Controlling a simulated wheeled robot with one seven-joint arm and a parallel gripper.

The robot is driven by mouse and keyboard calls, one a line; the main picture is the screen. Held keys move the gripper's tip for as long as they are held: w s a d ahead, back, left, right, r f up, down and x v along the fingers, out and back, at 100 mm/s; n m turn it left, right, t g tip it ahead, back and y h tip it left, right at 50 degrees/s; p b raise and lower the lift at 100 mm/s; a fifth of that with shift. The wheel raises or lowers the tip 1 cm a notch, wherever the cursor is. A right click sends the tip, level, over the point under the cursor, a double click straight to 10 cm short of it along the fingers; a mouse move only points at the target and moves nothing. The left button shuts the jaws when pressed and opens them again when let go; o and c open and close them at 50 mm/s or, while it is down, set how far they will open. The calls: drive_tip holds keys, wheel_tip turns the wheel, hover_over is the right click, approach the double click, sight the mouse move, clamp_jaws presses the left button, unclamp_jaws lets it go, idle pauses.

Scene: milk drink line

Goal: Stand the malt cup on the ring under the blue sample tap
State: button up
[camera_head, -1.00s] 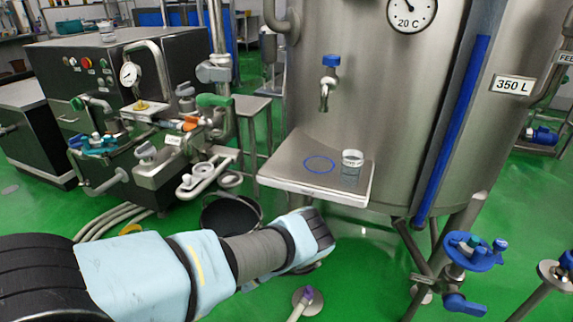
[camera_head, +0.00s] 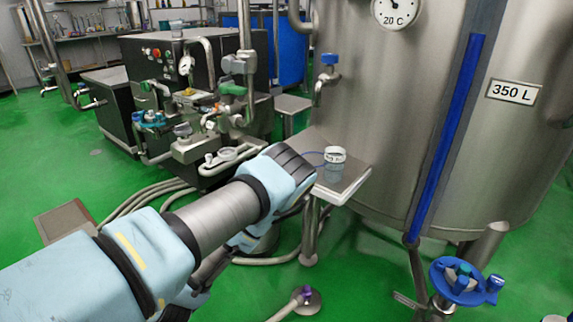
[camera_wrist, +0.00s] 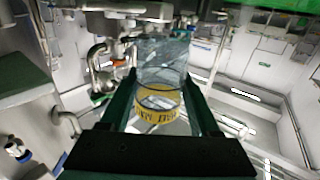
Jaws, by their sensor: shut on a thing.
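My gripper (camera_wrist: 162,95) is shut on the malt cup (camera_wrist: 158,100), a clear cup with a yellow lettered band, in the wrist view. The head view hides the gripper and this cup behind my arm. The blue sample tap (camera_head: 329,62) sticks out of the steel tank in the head view. Below it is a steel shelf (camera_head: 344,186). Part of the blue ring (camera_head: 313,153) shows on the shelf; my arm covers the rest. My arm's end is in front of the shelf's left part.
Another clear cup with a white band (camera_head: 335,162) stands on the shelf, right beside the ring. The steel tank (camera_head: 400,130) rises behind the shelf. A machine with pipes and valves (camera_head: 195,80) stands at left. A blue-handled valve (camera_head: 463,281) is at lower right.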

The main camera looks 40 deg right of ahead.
drive_tip(key=s+d+r+m+g+h, duration=0.2)
drive_tip(key=d+r+m+h, duration=0.15)
drive_tip(key=d, duration=0.55)
drive_tip(key=s+d+r+m+g+h+b, duration=0.2)
drive_tip(key=s+d+r+m+g+h, duration=0.35)
drive_tip(key=r, duration=0.45)
drive_tip(key=s+d+r+m+g+h+b, duration=0.1)
drive_tip(key=s+d+r+m+g+h, duration=0.1)
drive_tip(key=s+d+r+g, duration=0.55)
drive_tip(key=w+d+r+t+p, duration=0.1)
drive_tip(key=w+d+r+p, duration=0.15)
drive_tip(key=d, duration=0.75)
drive_tip(key=w+d+r+t+p, duration=0.15)
drive_tip(key=w+d, duration=0.25)
drive_tip(key=d, duration=0.5)
drive_tip(key=f, duration=0.7)
drive_tip(key=shift+w+d+f+p, duration=0.1)
drive_tip(key=shift+w+d+p, duration=0.1)
drive_tip(key=shift+p, duration=0.1)
drive_tip(key=shift+d+f, duration=0.2)
